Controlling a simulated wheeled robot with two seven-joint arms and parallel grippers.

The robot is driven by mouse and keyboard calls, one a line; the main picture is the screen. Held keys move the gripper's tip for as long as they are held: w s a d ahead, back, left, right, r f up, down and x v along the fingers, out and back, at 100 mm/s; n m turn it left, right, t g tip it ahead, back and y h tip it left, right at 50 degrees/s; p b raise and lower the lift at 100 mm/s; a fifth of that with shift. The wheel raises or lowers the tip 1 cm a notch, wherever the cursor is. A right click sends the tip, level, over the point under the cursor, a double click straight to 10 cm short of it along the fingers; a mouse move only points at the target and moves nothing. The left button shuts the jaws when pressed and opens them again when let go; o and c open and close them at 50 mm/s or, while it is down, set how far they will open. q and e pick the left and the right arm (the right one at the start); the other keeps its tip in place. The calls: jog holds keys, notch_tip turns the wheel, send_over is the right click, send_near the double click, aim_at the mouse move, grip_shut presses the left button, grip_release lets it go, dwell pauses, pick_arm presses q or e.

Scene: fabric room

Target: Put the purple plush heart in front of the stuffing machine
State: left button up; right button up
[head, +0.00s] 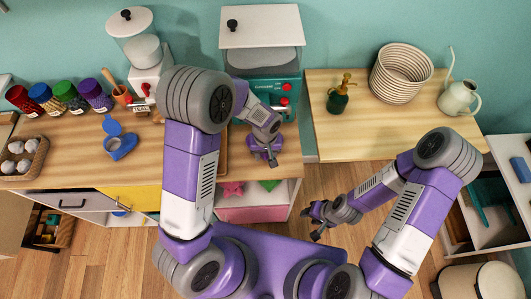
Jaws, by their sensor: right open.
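My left gripper (272,157) points down over the wooden counter, in front of a teal machine (268,88) with red buttons and a white top. Something purple shows around its fingers; I cannot tell whether this is the plush heart or part of the gripper, nor whether the jaws are open or shut. No purple plush heart shows clearly elsewhere. I cannot tell for sure whether the teal machine or the white dispenser (143,60) with a clear container is the stuffing machine. My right gripper (310,224) is open and empty, low over the floor.
Colourful jars (60,97), an egg-like tray (22,158) and a blue open container (120,146) are on the left counter. A pink star (232,188) lies in a bin below. The right table (360,135) holds a green bottle (340,97), basket (401,73) and watering can (458,97).

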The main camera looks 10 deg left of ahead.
pick_arm(q)
jog(key=shift+s, duration=0.1)
jog(key=shift+c, duration=0.2)
jog(key=shift+s+d, duration=0.1)
jog(key=shift+s, duration=0.05)
jog(key=shift+s+d, duration=0.1)
jog(key=shift+s, duration=0.35)
jog(key=o, duration=0.9)
jog(key=shift+w, duration=0.1)
pick_arm(e)
jog(key=shift+s+f, duration=0.15)
jog(key=shift+s, duration=0.1)
pick_arm(q)
notch_tip(320, 180, up, 8)
jog(key=shift+f+p, duration=0.2)
jog(key=shift+p, duration=0.5)
pick_arm(e)
jog(key=shift+r, duration=0.8)
